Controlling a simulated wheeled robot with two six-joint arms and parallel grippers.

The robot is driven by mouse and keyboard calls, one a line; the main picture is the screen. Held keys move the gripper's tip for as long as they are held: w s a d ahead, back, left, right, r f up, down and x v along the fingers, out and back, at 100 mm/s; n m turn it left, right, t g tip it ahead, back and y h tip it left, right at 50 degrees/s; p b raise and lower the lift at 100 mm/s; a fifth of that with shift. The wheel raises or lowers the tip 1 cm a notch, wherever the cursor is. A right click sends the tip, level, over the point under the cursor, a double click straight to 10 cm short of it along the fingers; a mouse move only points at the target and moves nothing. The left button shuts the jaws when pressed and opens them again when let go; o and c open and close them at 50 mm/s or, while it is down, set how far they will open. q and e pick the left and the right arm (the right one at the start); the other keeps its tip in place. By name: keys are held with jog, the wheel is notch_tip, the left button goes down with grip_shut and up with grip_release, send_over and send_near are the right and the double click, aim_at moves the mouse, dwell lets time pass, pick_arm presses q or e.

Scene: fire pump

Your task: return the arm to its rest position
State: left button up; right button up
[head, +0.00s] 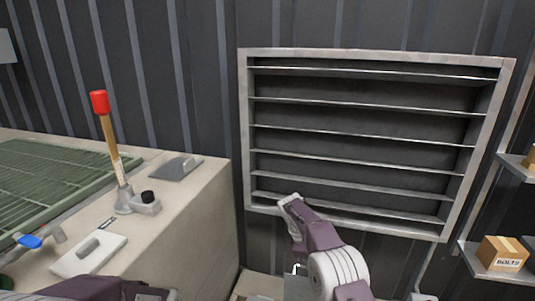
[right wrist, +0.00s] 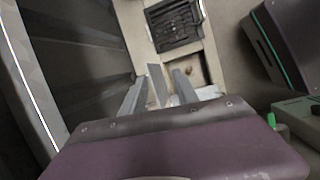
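My right arm rises from the bottom of the head view, and its gripper end (head: 290,205) is in front of the lower edge of the louvred wall frame. In the right wrist view the fingers of my right gripper (right wrist: 158,95) stand apart, with no held object clearly visible between them. Part of my left arm shows at the bottom left of the head view; its gripper is not visible.
A pale bench (head: 190,225) at left carries a red-topped lever (head: 108,135) and a green grating (head: 45,180). A box marked BOLTS (head: 502,253) sits on a shelf at right. A dark grate (right wrist: 175,25) shows in the wrist view.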

jog(key=s+d+r+m+y, duration=0.25)
jog(key=s+d+r, duration=0.25)
jog(key=s+r, duration=0.45)
jog(key=s+a+f+m+y, duration=0.1)
jog(key=s+f+m, duration=0.3)
jog(key=s, duration=0.6)
jog(key=s+a+f+m+y, duration=0.1)
jog(key=s+f+m, duration=0.4)
jog(key=s, duration=0.6)
notch_tip(320, 180, up, 34)
jog(key=w+m+p, duration=0.1)
jog(key=m+p, duration=0.1)
jog(key=p, duration=3.2)
jog(key=shift+w+a+t, duration=0.15)
jog(key=shift+w+t, duration=0.2)
jog(key=shift+t, duration=0.05)
